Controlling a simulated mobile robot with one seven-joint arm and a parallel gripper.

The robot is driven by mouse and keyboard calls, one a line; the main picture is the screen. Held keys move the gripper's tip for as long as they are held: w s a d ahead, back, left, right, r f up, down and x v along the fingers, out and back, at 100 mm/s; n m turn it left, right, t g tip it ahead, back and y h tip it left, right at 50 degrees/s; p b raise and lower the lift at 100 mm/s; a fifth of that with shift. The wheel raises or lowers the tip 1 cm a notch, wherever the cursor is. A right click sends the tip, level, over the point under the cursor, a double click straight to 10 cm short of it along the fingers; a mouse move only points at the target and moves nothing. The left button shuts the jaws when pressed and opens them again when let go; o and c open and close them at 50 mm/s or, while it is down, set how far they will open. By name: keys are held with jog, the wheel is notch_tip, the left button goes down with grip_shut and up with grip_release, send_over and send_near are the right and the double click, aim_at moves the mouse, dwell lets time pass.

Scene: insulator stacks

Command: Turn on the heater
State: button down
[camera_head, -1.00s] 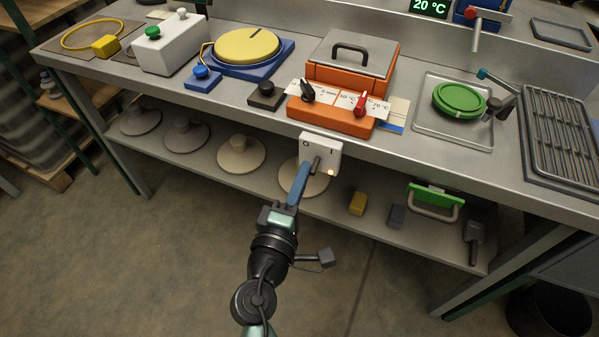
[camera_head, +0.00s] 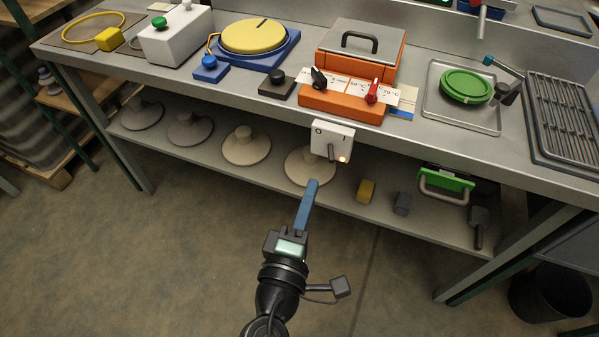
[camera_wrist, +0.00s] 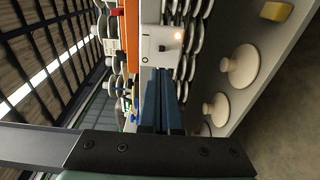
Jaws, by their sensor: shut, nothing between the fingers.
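The heater is an orange box (camera_head: 352,101) with a grey, handled lid (camera_head: 362,52), standing on the metal bench. Its front has a black knob (camera_head: 319,79) and a red knob (camera_head: 372,91) over white scales. A white switch box (camera_head: 345,133) marked O and I hangs at the bench's front edge below it, with a dark lever (camera_head: 331,152) and a glowing orange lamp (camera_head: 342,159). In the wrist view the switch box (camera_wrist: 153,45) is straight ahead, its lamp lit. My gripper (camera_head: 313,182), with blue fingers, is shut and empty, below and apart from the switch box.
The lower shelf holds pale insulator discs (camera_head: 246,149), a yellow block (camera_head: 366,191), a grey block (camera_head: 402,203) and a green-handled item (camera_head: 446,180). A black bin (camera_head: 545,292) stands at the right. Open floor lies around my arm.

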jog(key=s, duration=0.1)
jog(key=s+d, duration=0.1)
jog(key=s, duration=0.1)
dwell(0.6)
jog(key=w+r+m+t, duration=0.25)
jog(key=r+m, duration=0.35)
jog(key=r, duration=0.8)
jog(key=w+r+m+t, duration=0.25)
jog(key=r+m, duration=0.35)
jog(key=r, duration=0.7)
jog(key=s+a+r+m+t+y, duration=0.1)
jog(key=s+r+t+y, duration=0.25)
jog(key=r, duration=0.75)
jog(key=s+a+r+m+t+y, duration=0.2)
jog(key=s+r, duration=0.3)
jog(key=r, duration=0.6)
notch_tip(320, 180, up, 29)
jog(key=p, duration=2.8)
jog(key=shift+f, duration=0.2)
jog(key=shift+a, duration=0.1)
